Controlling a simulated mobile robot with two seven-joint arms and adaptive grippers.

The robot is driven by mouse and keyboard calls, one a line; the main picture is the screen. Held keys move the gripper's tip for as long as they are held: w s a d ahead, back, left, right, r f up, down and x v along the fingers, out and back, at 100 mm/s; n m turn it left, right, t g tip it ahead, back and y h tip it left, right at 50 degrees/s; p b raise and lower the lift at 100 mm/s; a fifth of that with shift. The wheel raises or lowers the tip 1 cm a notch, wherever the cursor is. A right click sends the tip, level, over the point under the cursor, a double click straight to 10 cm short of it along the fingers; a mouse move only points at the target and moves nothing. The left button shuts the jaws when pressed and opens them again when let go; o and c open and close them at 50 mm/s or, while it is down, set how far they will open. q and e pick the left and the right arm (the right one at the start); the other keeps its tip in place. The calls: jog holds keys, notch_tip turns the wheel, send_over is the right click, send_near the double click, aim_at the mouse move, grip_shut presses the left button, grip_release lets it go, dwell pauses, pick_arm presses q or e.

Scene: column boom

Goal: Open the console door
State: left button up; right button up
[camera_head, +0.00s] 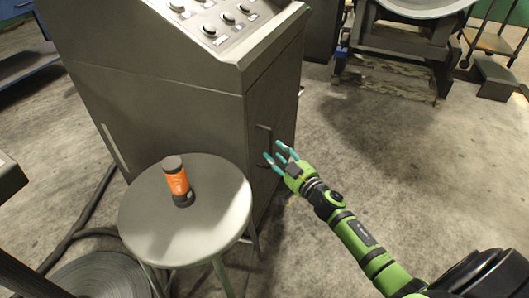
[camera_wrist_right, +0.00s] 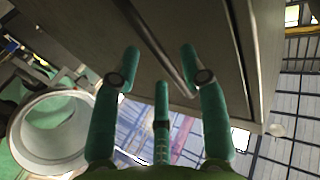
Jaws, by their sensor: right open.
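The grey console (camera_head: 185,75) stands at the centre left in the head view, with knobs on its sloped top. Its door is on the right-hand side face and looks closed. The dark bar handle (camera_head: 264,146) runs upright on that face; it also shows in the right wrist view (camera_wrist_right: 165,55) as a slanting bar beyond my fingers. My right gripper (camera_head: 281,157), with green body and teal fingers, is open just right of the handle. In the right wrist view its fingers (camera_wrist_right: 160,70) are spread and hold nothing; whether they touch the handle I cannot tell. My left gripper is out of view.
A round grey stool (camera_head: 215,215) stands before the console, carrying an orange and black cylinder (camera_head: 177,181). Cables (camera_head: 82,215) lie on the floor at left. A heavy machine stand (camera_head: 400,50) is at the back right. Floor right of the console is clear.

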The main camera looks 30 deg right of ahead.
jog(key=shift+w+a+b, duration=0.2)
jog(key=shift+w+b, duration=0.1)
jog(key=shift+w, duration=1.4)
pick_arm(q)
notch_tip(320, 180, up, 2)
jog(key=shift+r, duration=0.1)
pick_arm(e)
grip_shut()
